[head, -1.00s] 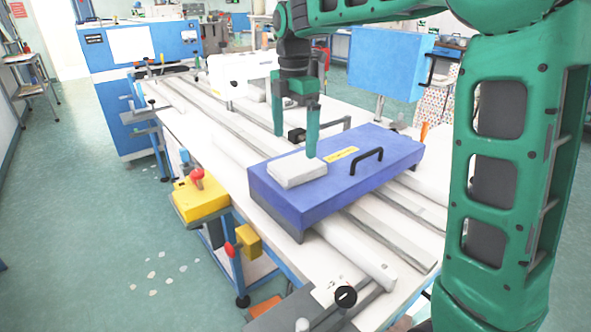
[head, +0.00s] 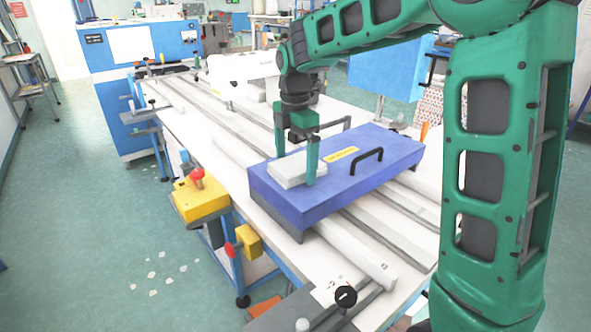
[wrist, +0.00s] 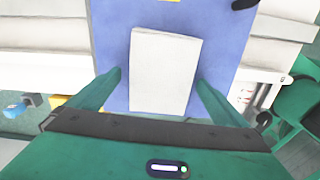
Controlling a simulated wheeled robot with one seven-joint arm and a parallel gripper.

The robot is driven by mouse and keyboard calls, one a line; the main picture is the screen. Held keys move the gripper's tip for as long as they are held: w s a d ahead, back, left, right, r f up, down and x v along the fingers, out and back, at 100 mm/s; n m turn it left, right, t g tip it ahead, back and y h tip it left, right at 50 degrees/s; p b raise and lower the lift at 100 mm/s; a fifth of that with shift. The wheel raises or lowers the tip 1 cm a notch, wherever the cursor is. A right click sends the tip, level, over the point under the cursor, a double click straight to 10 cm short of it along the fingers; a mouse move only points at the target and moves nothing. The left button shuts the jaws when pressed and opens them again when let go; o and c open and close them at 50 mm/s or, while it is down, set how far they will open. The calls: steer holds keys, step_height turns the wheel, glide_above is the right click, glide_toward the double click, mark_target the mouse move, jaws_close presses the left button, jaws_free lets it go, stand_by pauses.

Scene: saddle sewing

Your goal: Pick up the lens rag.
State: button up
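The lens rag (head: 290,172) is a white, flat folded block lying on the left part of a blue box's top. In the wrist view the rag (wrist: 164,70) lies between and ahead of the two green fingers. My gripper (head: 296,171) is open, pointing down, with one finger at the far side of the rag and the other at its near side. In the wrist view my gripper (wrist: 158,82) shows a gap on each side of the rag. The far fingertip is partly hidden behind the rag in the head view.
The blue box (head: 345,190) has a black handle (head: 366,160) and a yellow label right of the rag. It sits on white and grey rails on a long table. A yellow box (head: 200,199) with a red knob stands at the table's left edge.

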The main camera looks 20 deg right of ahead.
mark_target(291, 166)
steer(key=c, duration=0.9)
steer(key=shift+c, duration=0.2)
steer(key=shift+r, duration=0.1)
steer(key=shift+r, duration=0.5)
steer(key=r, duration=0.2)
steer(key=a+r, duration=0.1)
steer(key=shift+s+a+r, duration=0.1)
steer(key=shift+s+r, duration=0.25)
steer(key=shift+r, duration=0.05)
steer(key=s+a+r, duration=0.5)
steer(key=a+r, duration=0.1)
steer(key=a, duration=0.2)
steer(key=shift+s+a, duration=0.25)
steer(key=shift+a, duration=0.15)
